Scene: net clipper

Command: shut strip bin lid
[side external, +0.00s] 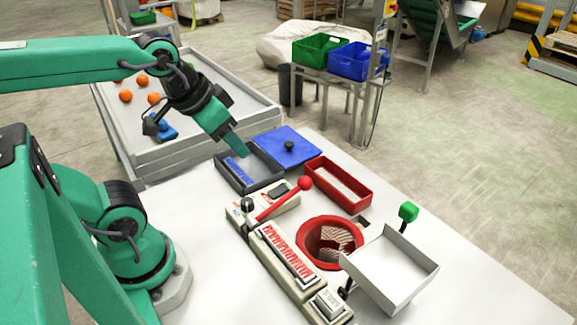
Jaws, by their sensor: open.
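The strip bin (222,178) is a dark grey open-topped tray near the middle of the white table, with blue strips (240,170) inside. A flat blue lid (298,155) with a black knob (289,146) lies off to the right of the bin's opening, by its far right side. The bin's inside is uncovered. I cannot tell whether the lid is joined to the bin. My gripper (237,149) points down over the bin's far left part, left of the knob and apart from it. It is open, though its finger gap is hard to see.
A red tray (338,167) stands right of the lid. A machine with a red-knobbed lever (304,184) is in front of the bin. A red round bin (303,238) and a white tray (390,265) are nearer right. A grey-walled table with orange balls (125,96) is behind.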

